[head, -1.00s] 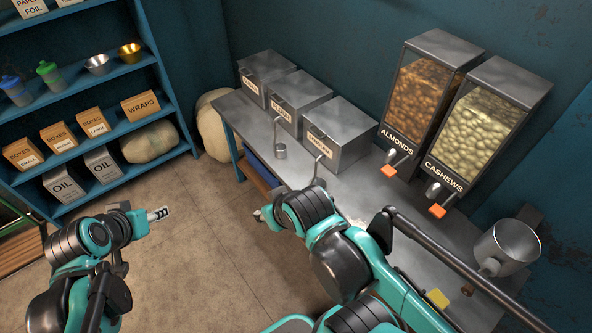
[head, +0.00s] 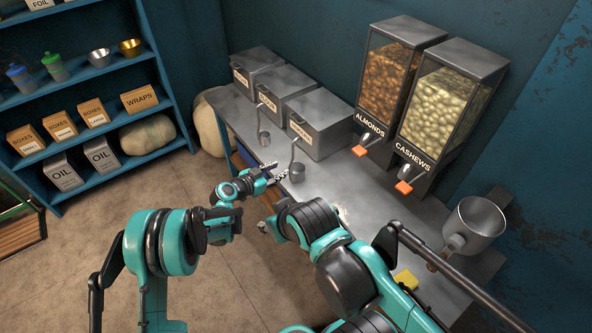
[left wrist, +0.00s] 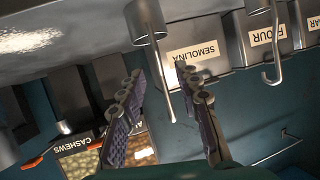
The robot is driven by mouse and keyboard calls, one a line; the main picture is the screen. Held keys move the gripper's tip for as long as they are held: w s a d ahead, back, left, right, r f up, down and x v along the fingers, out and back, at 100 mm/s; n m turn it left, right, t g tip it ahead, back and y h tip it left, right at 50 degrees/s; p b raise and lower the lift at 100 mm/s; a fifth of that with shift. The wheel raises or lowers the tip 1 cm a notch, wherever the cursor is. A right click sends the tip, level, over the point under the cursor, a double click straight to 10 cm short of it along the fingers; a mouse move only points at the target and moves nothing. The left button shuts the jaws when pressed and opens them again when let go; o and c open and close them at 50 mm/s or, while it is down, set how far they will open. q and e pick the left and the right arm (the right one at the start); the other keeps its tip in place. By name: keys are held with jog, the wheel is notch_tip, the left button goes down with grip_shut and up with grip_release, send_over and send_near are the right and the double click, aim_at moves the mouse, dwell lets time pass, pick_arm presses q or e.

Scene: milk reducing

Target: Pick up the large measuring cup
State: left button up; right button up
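Two grey metal measuring cups with long hooked handles are on the metal counter (head: 345,185). The nearer, larger-looking measuring cup (head: 297,173) stands in front of the semolina bin; it also shows in the left wrist view (left wrist: 146,24). The smaller-looking measuring cup (head: 264,138) is farther back, and its handle shows in the left wrist view (left wrist: 277,65). My left gripper (head: 274,174) is open beside the nearer cup. In the left wrist view its fingers (left wrist: 160,75) lie either side of that cup's handle, with gaps. My right gripper (head: 263,226) is mostly hidden by its arm.
The semolina bin (head: 330,135) and other lidded bins stand behind the cups. Almond (head: 385,90) and cashew (head: 440,115) dispensers stand farther right. A metal pot (head: 478,225) and a yellow block (head: 406,279) are at the right. Blue shelves (head: 95,72) are at the left.

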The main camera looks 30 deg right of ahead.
aim_at(290, 165)
pick_arm(q)
jog(key=b+x, duration=0.3)
jog(key=x, duration=0.5)
jog(key=shift+s+f, duration=0.15)
grip_shut()
